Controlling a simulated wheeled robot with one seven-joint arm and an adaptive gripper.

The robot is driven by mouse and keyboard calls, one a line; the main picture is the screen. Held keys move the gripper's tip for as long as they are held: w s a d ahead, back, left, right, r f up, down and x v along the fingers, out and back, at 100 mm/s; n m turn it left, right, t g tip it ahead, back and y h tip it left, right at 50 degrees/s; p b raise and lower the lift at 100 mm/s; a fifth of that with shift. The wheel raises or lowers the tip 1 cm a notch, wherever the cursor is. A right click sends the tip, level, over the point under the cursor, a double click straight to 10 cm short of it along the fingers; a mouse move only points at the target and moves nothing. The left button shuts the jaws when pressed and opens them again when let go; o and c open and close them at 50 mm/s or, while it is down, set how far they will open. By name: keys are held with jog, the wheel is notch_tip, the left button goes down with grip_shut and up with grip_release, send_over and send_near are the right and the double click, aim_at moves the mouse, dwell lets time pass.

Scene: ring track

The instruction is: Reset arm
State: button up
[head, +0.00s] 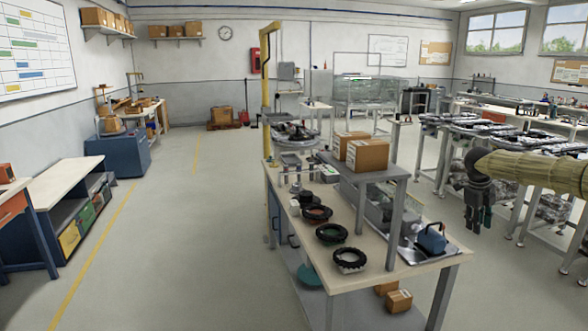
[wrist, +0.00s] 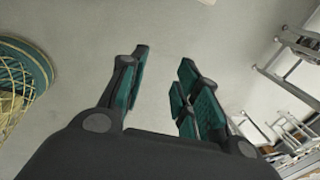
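My gripper (head: 479,215) hangs at the right in the head view, at the end of my tan-sleeved arm that reaches in from the right edge. It points down, to the right of the near workbench (head: 434,260) and clear of it. In the wrist view my gripper (wrist: 160,82) shows two dark fingers with green pads, spread apart. Nothing is between the pads; bare grey floor shows there.
Metal-legged track tables (head: 470,128) stand behind my arm. A wide floor aisle (head: 190,230) is clear at left.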

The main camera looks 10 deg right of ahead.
jog(key=w+a+f+n+t+h, duration=0.1)
jog(key=w+a+f+n+h, duration=0.15)
jog(key=a+f+n, duration=0.45)
jog(key=w+a+f+n+t+h, duration=0.1)
jog(key=w+a+f+n+h, duration=0.15)
jog(key=a+f, duration=0.8)
jog(key=s+a+f+n+t, duration=0.2)
jog(key=a+f+n, duration=0.15)
jog(key=a, duration=0.25)
jog(key=s+a+f+n+t, duration=0.1)
jog(key=s+a+f+n, duration=0.2)
jog(key=a+f, duration=0.25)
jog(key=s+a+f+n+y, duration=0.3)
jog(key=s+a+f+n, duration=0.4)
jog(key=s+a, duration=0.4)
jog(key=s+a+f+n+y, duration=0.3)
jog(key=s+a+f+n, duration=0.2)
jog(key=s+a+f, duration=0.65)
jog(key=s+a+r+n+g+y, duration=0.1)
jog(key=s+n+g, duration=0.1)
jog(key=s, duration=1.1)
jog(key=s+a+r+n+g, duration=0.1)
jog(key=s+r+n+g, duration=0.1)
jog(key=s, duration=1.1)
jog(key=shift+s+n+g+y, duration=0.15)
jog(key=shift+n+g+y, duration=0.3)
jog(key=shift+n, duration=0.55)
jog(key=shift+r, duration=0.1)
